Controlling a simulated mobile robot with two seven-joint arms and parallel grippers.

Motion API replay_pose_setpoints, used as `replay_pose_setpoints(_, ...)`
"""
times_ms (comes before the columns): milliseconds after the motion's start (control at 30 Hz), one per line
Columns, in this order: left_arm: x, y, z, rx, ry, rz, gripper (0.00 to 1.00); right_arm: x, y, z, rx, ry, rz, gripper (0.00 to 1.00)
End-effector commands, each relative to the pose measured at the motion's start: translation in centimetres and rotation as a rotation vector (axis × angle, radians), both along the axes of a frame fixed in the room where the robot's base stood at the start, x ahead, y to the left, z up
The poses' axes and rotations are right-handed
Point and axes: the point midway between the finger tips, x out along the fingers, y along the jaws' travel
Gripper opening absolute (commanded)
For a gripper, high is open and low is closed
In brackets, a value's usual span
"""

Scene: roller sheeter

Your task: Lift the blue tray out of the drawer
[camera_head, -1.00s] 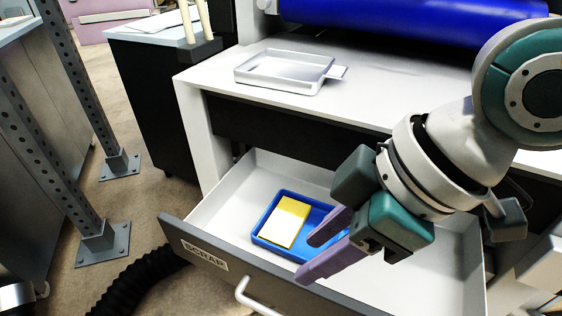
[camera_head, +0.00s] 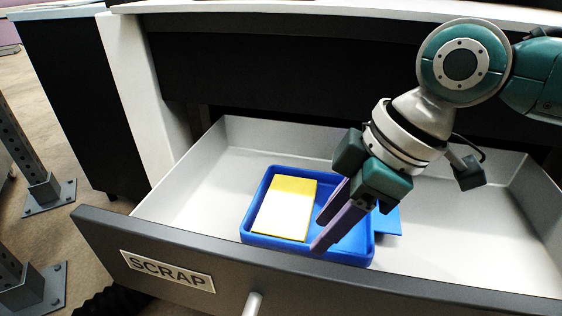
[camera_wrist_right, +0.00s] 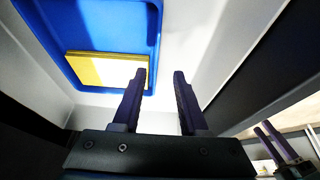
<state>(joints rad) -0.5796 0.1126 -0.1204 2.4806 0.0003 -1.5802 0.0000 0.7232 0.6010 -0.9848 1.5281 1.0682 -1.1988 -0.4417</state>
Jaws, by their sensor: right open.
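The blue tray (camera_head: 275,241) lies in the open drawer, with a short flat tab (camera_head: 389,222) on its right side. A yellow block with a pale, bright top (camera_head: 285,208) lies in the tray's left part. My right gripper (camera_head: 320,234) is open and empty, its purple fingers pointing down over the tray's right part in the head view. In the right wrist view the fingertips (camera_wrist_right: 159,74) are apart near the tray's edge (camera_wrist_right: 156,40); I cannot tell whether they touch it. A second gripper with purple fingers (camera_wrist_right: 268,143), seemingly my left, shows small at the lower right there.
The drawer's grey front (camera_head: 330,276) bears a SCRAP label (camera_head: 167,270) and a handle (camera_head: 253,303). Its pale walls surround the tray, with bare floor left and right of it. The white worktop (camera_head: 330,10) overhangs behind.

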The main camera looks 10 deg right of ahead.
Motion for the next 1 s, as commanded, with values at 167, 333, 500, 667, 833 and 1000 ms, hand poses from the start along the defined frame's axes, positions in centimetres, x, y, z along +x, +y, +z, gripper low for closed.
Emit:
replay_pose_setpoints(167,0.0,0.0,-2.1,0.0,0.0,0.0,0.5,0.6,0.3,-3.0,0.001,0.001,-0.001,0.42)
replay_pose_setpoints(333,0.0,0.0,-3.1,0.002,0.001,-0.002,0.5,1.0,1.0,-4.9,0.0,0.0,0.001,0.42)
replay_pose_setpoints(500,0.0,0.2,-3.1,0.008,0.001,-0.005,0.5,1.1,1.1,-5.0,-0.001,-0.001,0.001,0.42)
replay_pose_setpoints(667,0.0,0.3,-3.1,0.011,0.0,-0.007,0.5,1.1,1.1,-5.0,-0.001,-0.001,0.001,0.38)
replay_pose_setpoints(833,0.0,0.3,-3.1,0.012,0.0,-0.007,0.5,1.1,1.1,-5.0,0.0,-0.001,0.0,0.19)
replay_pose_setpoints(1000,0.0,0.3,-3.1,0.011,0.001,-0.007,0.5,1.1,1.1,-5.0,0.0,-0.001,0.0,0.0)
